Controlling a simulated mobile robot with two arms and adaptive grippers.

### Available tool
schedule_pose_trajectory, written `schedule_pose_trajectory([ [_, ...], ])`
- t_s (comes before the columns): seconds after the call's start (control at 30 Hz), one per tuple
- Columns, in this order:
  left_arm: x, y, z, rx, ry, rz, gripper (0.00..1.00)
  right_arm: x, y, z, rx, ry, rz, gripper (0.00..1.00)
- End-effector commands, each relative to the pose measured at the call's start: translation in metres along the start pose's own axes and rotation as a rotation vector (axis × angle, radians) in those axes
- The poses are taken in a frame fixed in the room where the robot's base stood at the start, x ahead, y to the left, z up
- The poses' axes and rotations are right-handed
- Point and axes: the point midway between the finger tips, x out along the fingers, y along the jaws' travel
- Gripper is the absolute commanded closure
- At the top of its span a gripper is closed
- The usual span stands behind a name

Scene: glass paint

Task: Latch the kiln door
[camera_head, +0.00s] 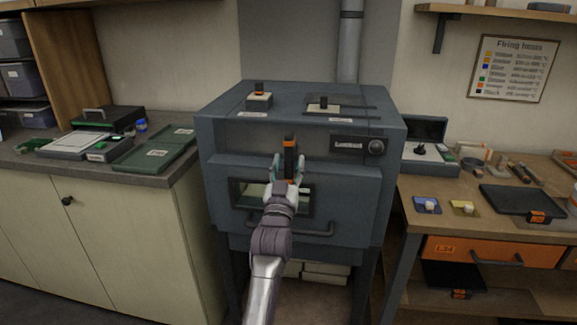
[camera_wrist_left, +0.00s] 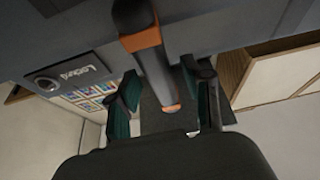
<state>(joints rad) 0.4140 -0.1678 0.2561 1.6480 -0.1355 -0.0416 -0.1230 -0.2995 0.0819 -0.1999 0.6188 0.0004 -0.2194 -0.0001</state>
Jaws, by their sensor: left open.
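The blue-grey kiln (camera_head: 220,165) stands in the middle of the head view. Its front door (camera_head: 350,195) has a window and a bar handle (camera_head: 318,231) below, and looks shut against the body. A black latch lever with orange bands (camera_head: 289,145) stands upright at the door's top edge. My left gripper (camera_head: 288,168) is open at the lever, with a finger on each side. In the left wrist view the lever (camera_wrist_left: 150,62) runs between the two fingers (camera_wrist_left: 165,100); I cannot tell whether they touch it. The lever's lower part is hidden in the head view. My right gripper is not seen.
Two black-handled controls (camera_head: 259,97) (camera_head: 323,104) sit on the kiln top. A left counter (camera_head: 185,172) holds green trays (camera_head: 150,153). A right wooden bench (camera_head: 415,190) holds a black tray (camera_head: 515,201) and small coloured pads. The kiln's top front is otherwise clear.

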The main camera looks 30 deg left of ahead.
Motion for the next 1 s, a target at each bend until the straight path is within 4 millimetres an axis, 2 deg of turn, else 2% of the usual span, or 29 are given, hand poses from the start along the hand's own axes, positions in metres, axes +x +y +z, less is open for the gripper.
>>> schedule_pose_trajectory([
  [0.5, 0.033, 0.002, -0.079, -0.001, 0.004, 0.0, 0.5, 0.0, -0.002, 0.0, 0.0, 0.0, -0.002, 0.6],
  [0.7, 0.037, 0.002, -0.09, -0.001, 0.0, 0.001, 0.5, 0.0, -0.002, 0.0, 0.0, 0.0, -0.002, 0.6],
  [1.0, 0.038, 0.002, -0.091, -0.001, 0.0, 0.001, 0.5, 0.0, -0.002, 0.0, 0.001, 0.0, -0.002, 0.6],
])
